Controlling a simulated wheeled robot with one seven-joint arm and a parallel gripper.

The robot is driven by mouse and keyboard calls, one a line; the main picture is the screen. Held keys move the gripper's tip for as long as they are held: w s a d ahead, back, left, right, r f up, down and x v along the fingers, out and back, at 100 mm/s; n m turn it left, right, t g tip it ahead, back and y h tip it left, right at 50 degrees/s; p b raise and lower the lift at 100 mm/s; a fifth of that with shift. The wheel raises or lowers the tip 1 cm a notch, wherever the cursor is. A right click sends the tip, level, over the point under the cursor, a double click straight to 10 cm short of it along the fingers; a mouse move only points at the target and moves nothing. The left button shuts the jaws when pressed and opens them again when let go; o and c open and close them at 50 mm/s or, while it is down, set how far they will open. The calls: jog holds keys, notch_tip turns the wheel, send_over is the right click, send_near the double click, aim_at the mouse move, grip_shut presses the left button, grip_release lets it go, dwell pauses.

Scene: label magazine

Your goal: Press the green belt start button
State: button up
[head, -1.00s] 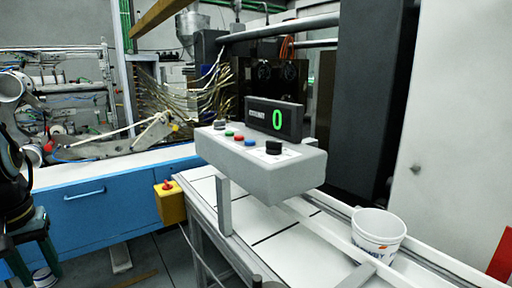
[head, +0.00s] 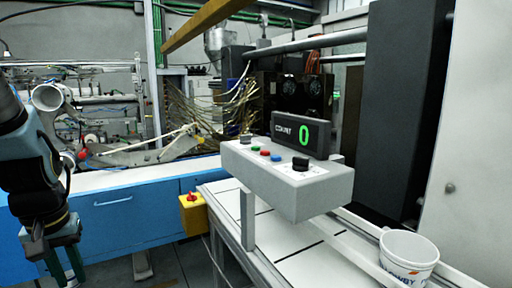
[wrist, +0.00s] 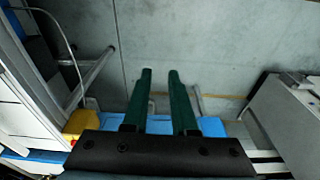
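The green button (head: 254,148) is a small round cap on the sloped top of a light grey control box (head: 310,198), left of a red button (head: 265,153) and a blue button (head: 276,157). My gripper (head: 65,280) is at the lower left of the head view, pointing down, well apart from the control box. In the wrist view, my gripper (wrist: 160,73) shows two dark green fingers with a gap between them and nothing held, above grey floor. The green button is not visible in the wrist view.
A black knob (head: 300,164) and a counter display (head: 301,133) reading 0 are on the control box. A yellow box (head: 193,216) with a red button and a blue cabinet (head: 115,220) stand left.

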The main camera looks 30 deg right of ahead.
grip_shut()
dwell(1.4)
